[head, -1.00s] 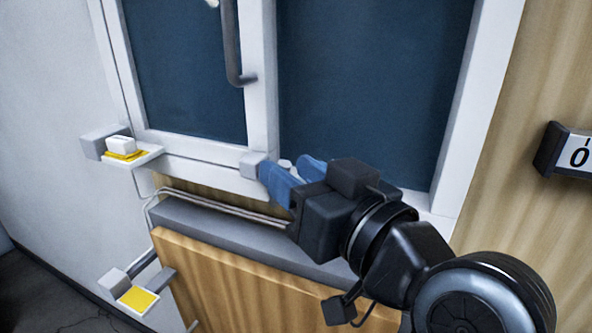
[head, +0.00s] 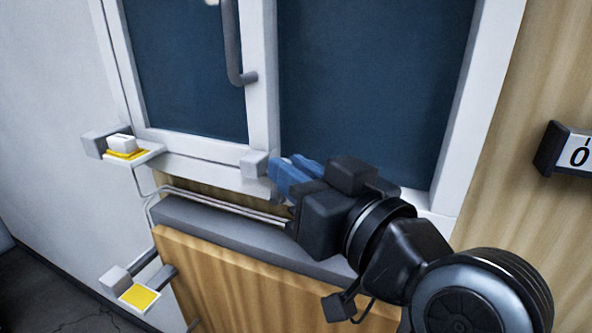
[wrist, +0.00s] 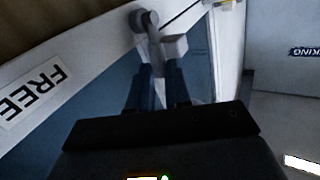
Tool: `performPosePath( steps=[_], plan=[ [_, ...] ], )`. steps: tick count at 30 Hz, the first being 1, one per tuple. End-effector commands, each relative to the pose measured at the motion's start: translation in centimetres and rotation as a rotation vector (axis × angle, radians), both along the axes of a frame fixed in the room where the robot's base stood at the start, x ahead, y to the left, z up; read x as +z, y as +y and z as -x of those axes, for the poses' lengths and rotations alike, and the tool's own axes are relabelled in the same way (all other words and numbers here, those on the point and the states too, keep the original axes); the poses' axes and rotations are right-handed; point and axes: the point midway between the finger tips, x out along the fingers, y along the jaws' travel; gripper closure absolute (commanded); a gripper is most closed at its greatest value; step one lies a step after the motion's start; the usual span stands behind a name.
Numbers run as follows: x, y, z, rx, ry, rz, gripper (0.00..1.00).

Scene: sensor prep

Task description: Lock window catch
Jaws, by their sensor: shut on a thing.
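The white-framed window (head: 262,100) has dark panes. A pale grey block (head: 254,164) sits on the lower frame at the foot of the middle post. My gripper (head: 284,163) has its blue fingers close together just right of this block. In the wrist view my gripper (wrist: 158,68) is shut on the grey catch lever (wrist: 152,34), whose rounded end shows beyond the fingertips. The pale block (wrist: 174,46) stands right beside it. The fingers hide the held part of the lever, and the head view does not show it clearly.
A grey window handle (head: 232,50) hangs on the left sash. A small white box (head: 121,143) sits on a yellow-marked shelf at left. A lower bracket holds a yellow pad (head: 139,298). A grey-topped wooden panel (head: 225,275) stands below my gripper. A "FREE" label (wrist: 30,95) is nearby.

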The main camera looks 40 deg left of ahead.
Motion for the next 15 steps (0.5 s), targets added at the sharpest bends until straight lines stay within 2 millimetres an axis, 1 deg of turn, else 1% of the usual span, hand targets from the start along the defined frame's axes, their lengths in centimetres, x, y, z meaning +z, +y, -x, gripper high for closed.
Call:
performPosePath(
  steps=[1,6,9,15],
  plan=[
    [0.38,0.10,0.02,0.001,-0.003,0.015,1.00],
    [0.78,0.52,0.12,0.001,-0.021,0.089,1.00],
    [0.59,0.65,0.16,0.001,-0.027,0.119,1.00],
    [0.34,0.65,0.16,0.000,-0.029,0.123,1.00]
  ],
)
